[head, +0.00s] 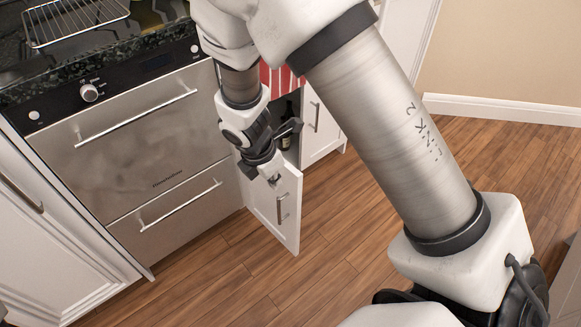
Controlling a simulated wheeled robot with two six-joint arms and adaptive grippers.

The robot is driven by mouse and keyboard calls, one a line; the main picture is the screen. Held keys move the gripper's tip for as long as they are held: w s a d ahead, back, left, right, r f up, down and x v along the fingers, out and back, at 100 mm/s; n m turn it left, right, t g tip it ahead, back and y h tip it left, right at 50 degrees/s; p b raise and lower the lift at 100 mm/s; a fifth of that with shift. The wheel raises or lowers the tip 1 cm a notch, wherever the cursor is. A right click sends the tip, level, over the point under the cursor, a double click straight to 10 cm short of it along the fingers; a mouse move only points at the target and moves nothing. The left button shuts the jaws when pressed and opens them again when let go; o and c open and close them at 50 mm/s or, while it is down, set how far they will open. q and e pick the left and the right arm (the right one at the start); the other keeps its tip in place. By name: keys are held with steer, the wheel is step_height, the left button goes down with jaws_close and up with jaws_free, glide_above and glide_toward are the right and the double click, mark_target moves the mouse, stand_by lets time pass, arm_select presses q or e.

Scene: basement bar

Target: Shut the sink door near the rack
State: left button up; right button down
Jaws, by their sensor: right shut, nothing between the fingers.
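The white sink door (288,222) stands open, swung out from its cabinet beside the steel appliance, with a metal handle on its face. The wire rack (75,20) lies on the dark counter at the upper left. My right gripper (270,170) is shut and empty, at the top edge of the open door; I cannot tell whether it touches it. My right arm hides much of the cabinet opening. My left gripper is not in view.
A steel drawer appliance (130,130) with long handles stands left of the door. A red-and-white striped cloth (282,78) hangs above the opening, and a dark bottle (286,140) shows inside. A closed white door (321,122) is to the right. Wooden floor (215,285) in front is clear.

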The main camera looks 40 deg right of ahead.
mark_target(292, 182)
steer(key=d+f+b, duration=0.1)
steer(key=f+b, duration=0.1)
steer(key=d+f+b, duration=0.4)
steer(key=shift+w+d+f, duration=0.1)
steer(key=shift+w+d, duration=0.1)
steer(key=shift+w, duration=0.2)
steer(key=shift+d, duration=0.1)
